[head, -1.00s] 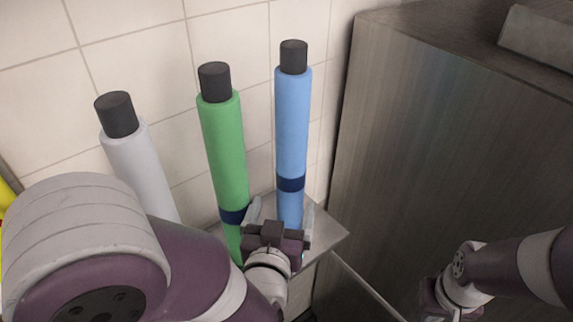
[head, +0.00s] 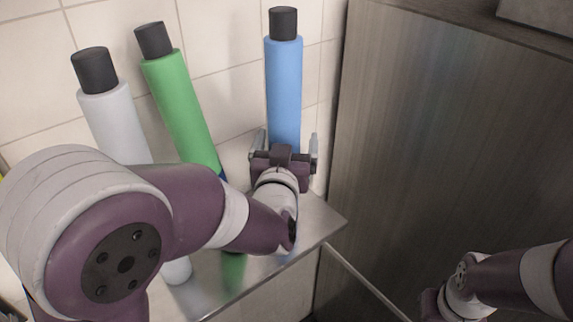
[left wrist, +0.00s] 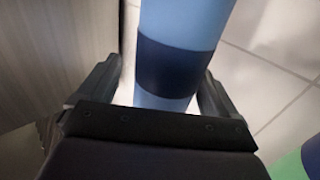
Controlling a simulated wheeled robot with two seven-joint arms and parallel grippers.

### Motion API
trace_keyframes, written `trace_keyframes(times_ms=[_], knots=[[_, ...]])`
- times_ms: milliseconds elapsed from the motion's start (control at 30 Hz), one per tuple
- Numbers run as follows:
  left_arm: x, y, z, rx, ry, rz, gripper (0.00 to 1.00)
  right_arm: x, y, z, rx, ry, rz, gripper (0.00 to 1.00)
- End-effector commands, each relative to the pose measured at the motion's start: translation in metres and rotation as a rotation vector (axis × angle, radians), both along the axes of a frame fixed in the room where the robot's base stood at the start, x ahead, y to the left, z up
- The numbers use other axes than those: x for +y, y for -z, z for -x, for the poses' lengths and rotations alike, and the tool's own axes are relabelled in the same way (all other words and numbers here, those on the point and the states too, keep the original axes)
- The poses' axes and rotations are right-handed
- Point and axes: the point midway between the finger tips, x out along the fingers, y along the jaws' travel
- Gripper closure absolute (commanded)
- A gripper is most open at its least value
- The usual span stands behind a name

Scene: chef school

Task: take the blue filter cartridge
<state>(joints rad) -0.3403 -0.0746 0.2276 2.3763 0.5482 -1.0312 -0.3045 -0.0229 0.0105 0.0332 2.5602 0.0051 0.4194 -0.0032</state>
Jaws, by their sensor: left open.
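The blue filter cartridge (head: 285,90) is a tall light-blue cylinder with a dark grey cap. It stands upright near the tiled wall in the head view; its lower part is hidden behind my left gripper (head: 285,148). The gripper is open, with one finger on each side of the cartridge. In the left wrist view the cartridge (left wrist: 185,22) passes between the spread fingers (left wrist: 160,90), its dark blue band (left wrist: 176,68) close to the gripper body. I cannot tell whether either finger touches it. My right arm shows at the lower right, but its fingertips are not visible.
A green cartridge (head: 180,110) leans to the left, beside a white cartridge (head: 113,128). They stand on a metal shelf (head: 318,222). A large metal cabinet (head: 450,140) rises close on the right. Tiled wall (head: 225,40) lies behind.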

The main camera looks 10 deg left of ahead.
Motion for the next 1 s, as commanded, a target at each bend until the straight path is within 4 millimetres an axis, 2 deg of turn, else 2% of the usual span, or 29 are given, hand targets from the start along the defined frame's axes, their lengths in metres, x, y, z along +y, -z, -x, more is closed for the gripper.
trace_keyframes(times_ms=[100, 300, 367, 400, 600, 1000], knots=[[0.0021, -0.0009, -0.0127, 0.001, -0.001, -0.001, 0.07, 0.0001, -0.0067, -0.0001, 0.0, 0.0, 0.0, 1.0], [0.0018, 0.0006, -0.014, 0.0, 0.001, 0.0, 0.07, 0.0001, -0.0052, -0.0001, 0.0, 0.0, 0.0, 1.0], [0.0018, 0.0006, -0.0139, 0.0, 0.001, 0.0, 0.23, 0.0001, -0.0051, 0.0, 0.0, 0.0, 0.0, 1.0], [0.0017, 0.0006, -0.0138, 0.0, 0.001, 0.0, 0.37, 0.0001, -0.0052, 0.0, 0.0, 0.0, 0.0, 1.0], [0.0017, 0.0005, -0.0137, 0.0, 0.001, 0.001, 1.0, 0.0001, -0.0052, 0.0, 0.0, 0.0, 0.0, 1.0], [0.0017, -0.0063, -0.014, -0.007, 0.0, 0.002, 1.0, 0.0001, -0.0034, 0.0, 0.0, 0.0, 0.0, 1.0]])
